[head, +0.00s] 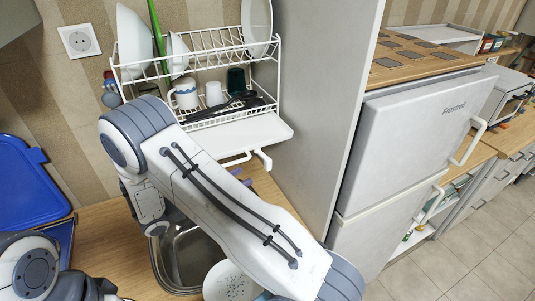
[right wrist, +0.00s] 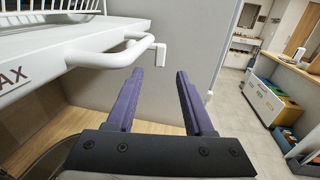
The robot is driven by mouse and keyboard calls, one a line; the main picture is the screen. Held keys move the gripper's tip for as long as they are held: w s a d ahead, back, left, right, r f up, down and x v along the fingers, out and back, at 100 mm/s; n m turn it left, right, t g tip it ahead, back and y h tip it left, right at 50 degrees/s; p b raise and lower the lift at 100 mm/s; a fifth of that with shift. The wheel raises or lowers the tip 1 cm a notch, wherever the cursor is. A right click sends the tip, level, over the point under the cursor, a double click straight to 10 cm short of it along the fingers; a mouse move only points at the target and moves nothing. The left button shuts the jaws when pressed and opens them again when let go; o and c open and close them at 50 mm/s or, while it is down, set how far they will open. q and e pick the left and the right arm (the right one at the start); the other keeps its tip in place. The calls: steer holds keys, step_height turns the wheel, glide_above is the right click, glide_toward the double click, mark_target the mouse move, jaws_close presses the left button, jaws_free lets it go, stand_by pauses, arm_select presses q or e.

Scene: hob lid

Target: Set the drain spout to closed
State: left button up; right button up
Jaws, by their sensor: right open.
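The drain spout (head: 262,157) is a thin white bent tube at the front edge of the white drip tray (head: 262,133) under the dish rack. In the right wrist view, the spout (right wrist: 136,48) runs along the tray's edge and ends in a short downturned tip. My right gripper (right wrist: 160,73) is open, its two purple fingers pointing toward the spout's end. The tip appears between and beyond the fingertips, and nothing is held. In the head view, my right arm hides most of this gripper. My left gripper is not in view.
The dish rack (head: 201,62) above the tray holds plates, mugs and a green board. A tall grey panel (head: 318,100) stands close on the right. Below are a sink (head: 188,262) and a wooden counter (head: 105,240). A white colander (head: 230,283) sits at the sink.

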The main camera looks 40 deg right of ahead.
mark_target(265, 166)
steer(key=d+p, duration=0.1)
steer(key=d, duration=0.2)
steer(key=d+p, duration=0.2)
steer(key=d, duration=0.1)
steer(key=d+p, duration=0.2)
steer(key=d, duration=0.1)
steer(key=shift+s+d+r, duration=0.15)
steer(key=shift+s, duration=0.2)
steer(key=shift+d, duration=0.4)
steer(key=shift+c, duration=0.3)
jaws_close()
